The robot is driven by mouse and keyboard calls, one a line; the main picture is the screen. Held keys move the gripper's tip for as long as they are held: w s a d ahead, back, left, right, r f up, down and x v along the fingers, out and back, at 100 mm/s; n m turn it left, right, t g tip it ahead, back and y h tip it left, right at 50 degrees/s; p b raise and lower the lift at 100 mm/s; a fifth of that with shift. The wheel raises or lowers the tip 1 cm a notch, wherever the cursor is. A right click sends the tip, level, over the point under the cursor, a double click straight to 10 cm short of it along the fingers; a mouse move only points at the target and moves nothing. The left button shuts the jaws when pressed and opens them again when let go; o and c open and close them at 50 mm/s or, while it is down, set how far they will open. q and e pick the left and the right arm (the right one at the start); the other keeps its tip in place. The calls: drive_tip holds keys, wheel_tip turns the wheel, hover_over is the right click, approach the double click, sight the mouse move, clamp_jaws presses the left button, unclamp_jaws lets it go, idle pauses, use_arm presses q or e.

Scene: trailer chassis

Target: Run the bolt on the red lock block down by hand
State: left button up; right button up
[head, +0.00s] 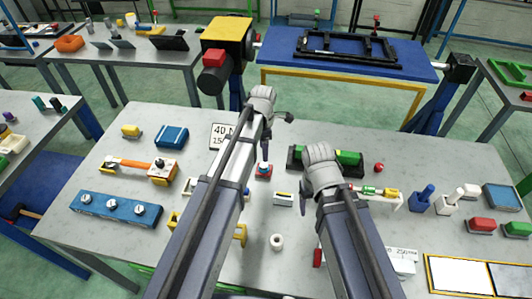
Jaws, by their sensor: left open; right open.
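A small red lock block (264,172) sits on the grey table near its middle, with a lighter part on top. The bolt itself is too small to make out. My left gripper (266,147) points down just above the block. It is open, and I cannot tell whether its fingertips touch anything. My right arm ends in a rounded grey wrist (322,168) in front of a dark rack with green blocks (348,158). The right gripper is mostly hidden by this wrist; it is open, with nothing seen held in it.
A blue block with several white knobs (115,208) and an orange-handled tool (130,164) lie left. A screwdriver (372,190) lies on a white stand to the right. A blue table with a black frame (345,48) stands behind.

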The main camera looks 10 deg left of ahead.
sight(264, 165)
use_arm(q)
drive_tip(key=shift+w, duration=0.1)
wheel_tip(264, 165, down, 8)
drive_tip(key=b, duration=0.8)
drive_tip(key=shift+r, duration=0.15)
use_arm(e)
wheel_tip(264, 165, down, 8)
drive_tip(key=shift+r, duration=0.1)
use_arm(q)
clamp_jaws()
